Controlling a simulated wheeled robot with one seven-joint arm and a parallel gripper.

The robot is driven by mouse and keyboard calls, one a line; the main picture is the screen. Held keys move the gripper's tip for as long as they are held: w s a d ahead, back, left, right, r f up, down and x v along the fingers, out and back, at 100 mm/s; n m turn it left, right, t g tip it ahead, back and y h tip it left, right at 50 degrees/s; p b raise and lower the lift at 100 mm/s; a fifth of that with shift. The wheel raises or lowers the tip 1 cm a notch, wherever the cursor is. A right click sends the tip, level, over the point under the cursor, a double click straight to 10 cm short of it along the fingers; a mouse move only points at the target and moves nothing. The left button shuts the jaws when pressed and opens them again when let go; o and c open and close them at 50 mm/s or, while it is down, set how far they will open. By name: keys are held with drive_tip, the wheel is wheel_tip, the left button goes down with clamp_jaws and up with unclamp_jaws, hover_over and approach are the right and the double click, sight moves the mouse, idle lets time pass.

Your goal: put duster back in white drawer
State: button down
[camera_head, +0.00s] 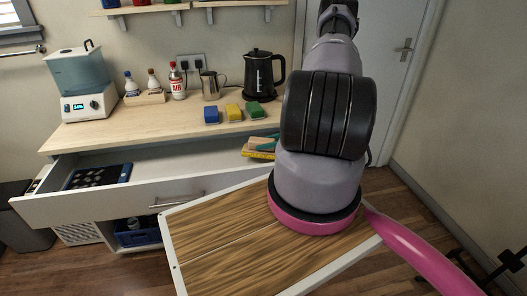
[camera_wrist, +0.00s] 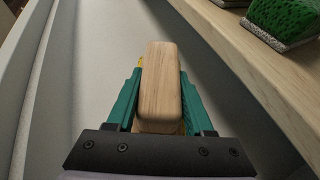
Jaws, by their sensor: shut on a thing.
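The white drawer (camera_head: 110,203) is pulled open below the wooden counter. My gripper (camera_head: 268,143) is at the right part of the drawer's opening, partly hidden behind my arm in the head view. Its teal fingers are shut on the duster (camera_head: 256,154), which has a pale wooden body and some yellow at its lower part. In the wrist view, the duster's wooden back (camera_wrist: 158,88) sits between the two fingers of my gripper (camera_wrist: 160,85), with the pale drawer interior (camera_wrist: 95,75) around it. I cannot tell whether the duster touches the drawer bottom.
A blue tray (camera_head: 98,176) with dark contents lies in the drawer's left part. The counter edge (camera_wrist: 245,75) runs close to the gripper's right. Blue (camera_head: 211,115), yellow (camera_head: 233,112) and green (camera_head: 254,110) sponges and a black kettle (camera_head: 262,75) stand on the counter.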

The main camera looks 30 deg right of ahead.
sight(264, 151)
drive_tip(key=shift+f, duration=1.75)
drive_tip(key=shift+f, duration=0.15)
drive_tip(key=shift+c, duration=1.4)
unclamp_jaws()
